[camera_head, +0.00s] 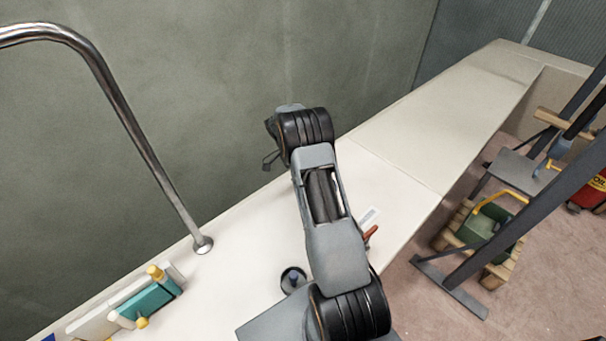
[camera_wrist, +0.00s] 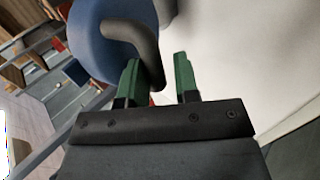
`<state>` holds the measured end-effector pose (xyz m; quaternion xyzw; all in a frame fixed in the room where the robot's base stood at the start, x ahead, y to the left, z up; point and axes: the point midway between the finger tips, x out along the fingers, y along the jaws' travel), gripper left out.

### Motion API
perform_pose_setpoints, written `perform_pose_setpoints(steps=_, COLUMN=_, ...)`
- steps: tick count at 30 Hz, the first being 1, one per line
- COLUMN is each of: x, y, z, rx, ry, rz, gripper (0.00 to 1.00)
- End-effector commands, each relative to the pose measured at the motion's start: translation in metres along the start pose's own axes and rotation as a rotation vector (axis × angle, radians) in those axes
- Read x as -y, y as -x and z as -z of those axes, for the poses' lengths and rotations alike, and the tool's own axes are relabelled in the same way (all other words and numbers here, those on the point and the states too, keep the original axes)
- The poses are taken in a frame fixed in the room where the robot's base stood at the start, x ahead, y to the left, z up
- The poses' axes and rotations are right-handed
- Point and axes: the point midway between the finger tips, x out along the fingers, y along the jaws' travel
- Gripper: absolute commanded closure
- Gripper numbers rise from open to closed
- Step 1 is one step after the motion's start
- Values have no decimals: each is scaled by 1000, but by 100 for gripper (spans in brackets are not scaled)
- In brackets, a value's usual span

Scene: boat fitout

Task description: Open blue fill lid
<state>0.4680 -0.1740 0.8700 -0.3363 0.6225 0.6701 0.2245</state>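In the wrist view a round blue lid (camera_wrist: 92,45) fills the upper left, partly cut by the frame edge. A thick black curved handle (camera_wrist: 140,40) stands out over it and bends down toward my gripper (camera_wrist: 160,85). The two green fingers are apart, so my gripper is open. The handle's lower end shows beside the left finger, in the space between the fingers. I cannot tell whether it touches. In the head view my arm hides the gripper and I cannot make out the blue lid.
A pale deck ledge (camera_head: 430,120) runs along a grey-green wall (camera_head: 200,90). A steel rail (camera_head: 140,140) rises at left near a teal block (camera_head: 145,303). A dark ring fitting (camera_head: 293,280) and red lever (camera_head: 370,233) sit beside my arm. Dark posts (camera_head: 530,200) stand at right.

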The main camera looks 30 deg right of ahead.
Motion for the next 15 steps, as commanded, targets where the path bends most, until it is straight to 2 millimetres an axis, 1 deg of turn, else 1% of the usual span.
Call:
perform_pose_setpoints(steps=1, x=2, y=-6, z=5, rx=-5, ry=-3, rz=-3, gripper=72)
perform_pose_setpoints(steps=6, x=1, y=-5, z=5, rx=-5, ry=-3, rz=-1, gripper=56)
perform_pose_setpoints(steps=15, x=0, y=0, z=6, rx=-6, ry=-5, rz=3, gripper=56)
